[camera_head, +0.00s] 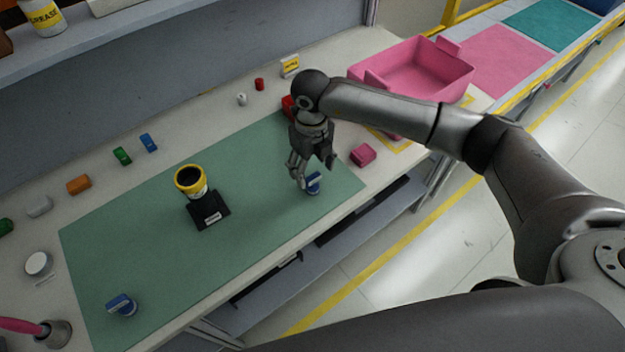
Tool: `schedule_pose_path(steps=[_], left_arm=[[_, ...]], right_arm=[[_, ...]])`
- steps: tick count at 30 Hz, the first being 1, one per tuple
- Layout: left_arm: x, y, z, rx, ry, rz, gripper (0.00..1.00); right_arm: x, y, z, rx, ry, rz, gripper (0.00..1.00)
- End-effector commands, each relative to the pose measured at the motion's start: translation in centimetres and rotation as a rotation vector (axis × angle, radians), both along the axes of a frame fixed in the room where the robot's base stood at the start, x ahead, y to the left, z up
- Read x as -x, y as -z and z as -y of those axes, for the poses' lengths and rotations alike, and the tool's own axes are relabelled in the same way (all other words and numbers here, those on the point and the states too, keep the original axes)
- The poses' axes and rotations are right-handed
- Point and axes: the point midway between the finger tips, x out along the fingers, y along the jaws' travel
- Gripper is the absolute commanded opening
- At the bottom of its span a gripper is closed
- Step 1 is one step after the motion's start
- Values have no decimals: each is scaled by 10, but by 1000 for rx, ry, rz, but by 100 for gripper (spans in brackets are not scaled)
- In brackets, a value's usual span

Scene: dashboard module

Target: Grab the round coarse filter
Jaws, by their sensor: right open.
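My right gripper (315,172) comes in from the right and points down over the green mat (255,165). Its fingers are open, around or just above a small round blue-and-white part (313,186) near the mat's right end. The fingers partly cover this part, and I cannot tell if they touch it. A similar blue-and-white part (122,306) sits at the mat's lower left. No readable label shows which part is the round coarse filter. A yellow-and-black cup-like part (191,181) stands on a black labelled base (208,212) mid-mat. My left gripper is out of view.
A pink bin (425,72) stands at the table's far right, with a small pink block (362,155) nearer. Small coloured parts line the back edge, including an orange block (78,184). A white disc (38,263) lies at left. The mat's left half is mostly clear.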

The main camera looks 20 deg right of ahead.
Motion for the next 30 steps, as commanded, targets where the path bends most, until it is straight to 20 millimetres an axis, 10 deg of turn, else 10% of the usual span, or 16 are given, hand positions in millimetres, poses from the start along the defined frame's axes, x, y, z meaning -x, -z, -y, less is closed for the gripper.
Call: schedule_pose_path(steps=[19, 30], left_arm=[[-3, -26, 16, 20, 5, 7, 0], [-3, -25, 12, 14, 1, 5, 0]], right_arm=[[1, 50, 3, 1, -2, 0, 62], [0, 50, 3, 1, -2, 0, 24]])
